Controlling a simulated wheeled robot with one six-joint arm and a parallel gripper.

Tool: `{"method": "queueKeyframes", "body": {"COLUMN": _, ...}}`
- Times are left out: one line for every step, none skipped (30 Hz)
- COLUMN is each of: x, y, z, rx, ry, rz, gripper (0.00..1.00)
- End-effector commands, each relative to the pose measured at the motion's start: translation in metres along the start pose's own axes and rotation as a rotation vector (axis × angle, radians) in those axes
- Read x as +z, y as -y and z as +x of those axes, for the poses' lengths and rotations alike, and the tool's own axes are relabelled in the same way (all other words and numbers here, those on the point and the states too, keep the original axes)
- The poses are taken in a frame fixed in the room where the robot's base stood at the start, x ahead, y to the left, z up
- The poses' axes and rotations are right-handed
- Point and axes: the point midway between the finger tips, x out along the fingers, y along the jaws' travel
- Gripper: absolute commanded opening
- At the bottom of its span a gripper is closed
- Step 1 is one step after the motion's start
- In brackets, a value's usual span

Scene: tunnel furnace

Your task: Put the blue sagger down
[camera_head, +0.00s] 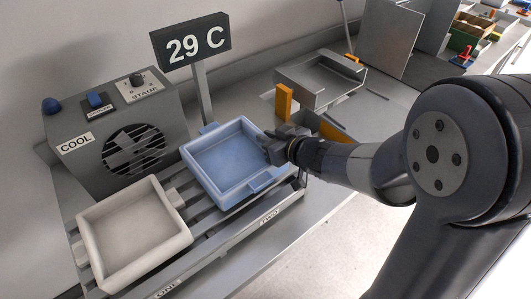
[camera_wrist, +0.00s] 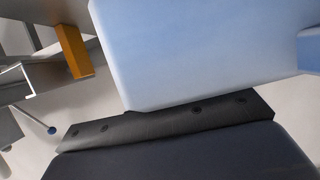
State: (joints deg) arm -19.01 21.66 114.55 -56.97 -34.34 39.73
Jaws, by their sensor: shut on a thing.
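The blue sagger (camera_head: 222,163) is a shallow square open tray with small side lugs, and it looks empty. It is at or just above the slatted rack, at the position labelled TWO; I cannot tell whether it touches the slats. My gripper (camera_head: 272,150) reaches it from the right and is shut on its right side. In the wrist view the blue sagger (camera_wrist: 200,50) fills the upper middle, close to the dark gripper body. The fingertips are mostly hidden there.
A white sagger (camera_head: 135,232) sits on the rack (camera_head: 240,222) at position ONE. A grey cooling box (camera_head: 115,125) with a fan stands behind, beside a 29 C display (camera_head: 190,40). Orange posts (camera_head: 284,101) and a metal tray (camera_head: 320,78) stand to the right.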

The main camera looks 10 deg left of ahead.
Motion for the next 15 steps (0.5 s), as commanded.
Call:
{"method": "queueKeyframes", "body": {"x": 0.002, "y": 0.0, "z": 0.002, "rx": 0.0, "ry": -0.005, "rz": 0.003, "gripper": 0.0}}
{"method": "queueKeyframes", "body": {"x": 0.005, "y": 0.0, "z": 0.003, "rx": 0.0, "ry": -0.004, "rz": 0.002, "gripper": 0.0}}
{"method": "queueKeyframes", "body": {"x": 0.011, "y": -0.001, "z": 0.005, "rx": 0.0, "ry": -0.004, "rz": 0.003, "gripper": 0.0}}
{"method": "queueKeyframes", "body": {"x": 0.015, "y": -0.001, "z": 0.007, "rx": 0.001, "ry": -0.003, "rz": 0.003, "gripper": 0.0}}
{"method": "queueKeyframes", "body": {"x": 0.019, "y": -0.001, "z": 0.009, "rx": 0.001, "ry": -0.002, "rz": 0.004, "gripper": 0.0}}
{"method": "queueKeyframes", "body": {"x": 0.024, "y": -0.001, "z": 0.011, "rx": 0.0, "ry": -0.003, "rz": 0.003, "gripper": 0.0}}
{"method": "queueKeyframes", "body": {"x": 0.027, "y": -0.001, "z": 0.012, "rx": 0.0, "ry": -0.004, "rz": 0.004, "gripper": 0.0}}
{"method": "queueKeyframes", "body": {"x": 0.029, "y": -0.001, "z": 0.013, "rx": 0.0, "ry": -0.004, "rz": 0.003, "gripper": 0.0}}
{"method": "queueKeyframes", "body": {"x": 0.032, "y": -0.001, "z": 0.014, "rx": 0.001, "ry": -0.004, "rz": 0.002, "gripper": 0.0}}
{"method": "queueKeyframes", "body": {"x": 0.033, "y": -0.001, "z": 0.015, "rx": 0.001, "ry": -0.005, "rz": 0.002, "gripper": 0.0}}
{"method": "queueKeyframes", "body": {"x": 0.034, "y": -0.001, "z": 0.015, "rx": 0.002, "ry": -0.005, "rz": 0.002, "gripper": 0.0}}
{"method": "queueKeyframes", "body": {"x": 0.034, "y": -0.001, "z": 0.015, "rx": 0.002, "ry": -0.006, "rz": 0.002, "gripper": 0.0}}
{"method": "queueKeyframes", "body": {"x": 0.033, "y": -0.001, "z": 0.015, "rx": 0.002, "ry": -0.006, "rz": 0.002, "gripper": 0.0}}
{"method": "queueKeyframes", "body": {"x": 0.033, "y": -0.001, "z": 0.015, "rx": 0.002, "ry": -0.007, "rz": 0.001, "gripper": 0.0}}
{"method": "queueKeyframes", "body": {"x": 0.033, "y": -0.001, "z": 0.014, "rx": 0.002, "ry": -0.007, "rz": 0.001, "gripper": 0.0}}
